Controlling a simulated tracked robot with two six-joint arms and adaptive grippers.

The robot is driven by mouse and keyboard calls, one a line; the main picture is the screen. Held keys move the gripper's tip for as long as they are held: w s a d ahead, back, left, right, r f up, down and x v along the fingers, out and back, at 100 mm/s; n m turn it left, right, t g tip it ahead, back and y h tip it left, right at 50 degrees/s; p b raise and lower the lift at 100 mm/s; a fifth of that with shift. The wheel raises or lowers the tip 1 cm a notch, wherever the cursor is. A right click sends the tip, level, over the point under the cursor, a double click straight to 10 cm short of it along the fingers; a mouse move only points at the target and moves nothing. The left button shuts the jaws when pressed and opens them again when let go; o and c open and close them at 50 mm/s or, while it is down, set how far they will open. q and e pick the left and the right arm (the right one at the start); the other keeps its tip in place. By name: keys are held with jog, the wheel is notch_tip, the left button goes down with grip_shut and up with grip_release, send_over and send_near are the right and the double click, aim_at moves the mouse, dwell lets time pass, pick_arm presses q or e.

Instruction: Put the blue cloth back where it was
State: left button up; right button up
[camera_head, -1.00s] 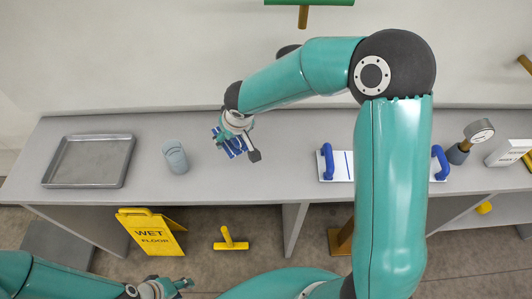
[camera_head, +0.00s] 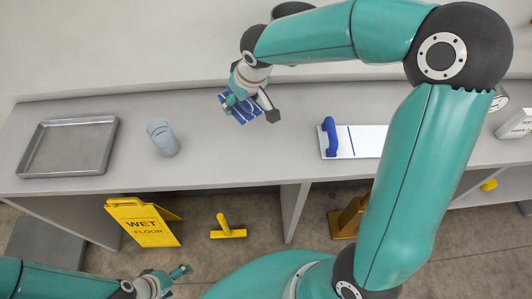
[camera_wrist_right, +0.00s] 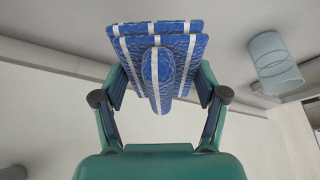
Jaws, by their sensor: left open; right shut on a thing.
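The blue cloth (camera_head: 240,108), folded with white stripes, is at the back middle of the grey counter. My right gripper (camera_head: 245,99) is shut on it. In the right wrist view the cloth (camera_wrist_right: 160,50) sits between both fingers, its folded layers facing the camera. Whether it touches the counter I cannot tell. My left gripper (camera_head: 178,276) is open and empty, low at the left, in front of the counter.
A grey cup (camera_head: 162,138) and a metal tray (camera_head: 68,147) stand left of the cloth. A white board with blue handles (camera_head: 360,142) lies to the right, partly behind my right arm. Counter (camera_head: 270,155) between cup and board is clear. A yellow wet-floor sign (camera_head: 142,222) stands below.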

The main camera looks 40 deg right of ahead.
jog(key=n+b, duration=0.2)
jog(key=b, duration=0.7)
send_over(266, 143)
jog(key=shift+y, duration=0.4)
jog(key=f, duration=0.2)
jog(key=s+f, duration=0.1)
jog(key=f, duration=0.2)
jog(key=shift+d+f, duration=0.1)
jog(key=shift+f, duration=0.05)
pick_arm(q)
notch_tip(266, 143, down, 12)
jog(key=shift+b, duration=0.45)
pick_arm(e)
jog(key=shift+f, duration=2.3)
pick_arm(q)
jog(key=shift+f, duration=0.15)
pick_arm(e)
jog(key=shift+f, duration=0.1)
jog(key=o, duration=0.7)
jog(key=shift+f, duration=0.1)
jog(key=o, duration=0.4)
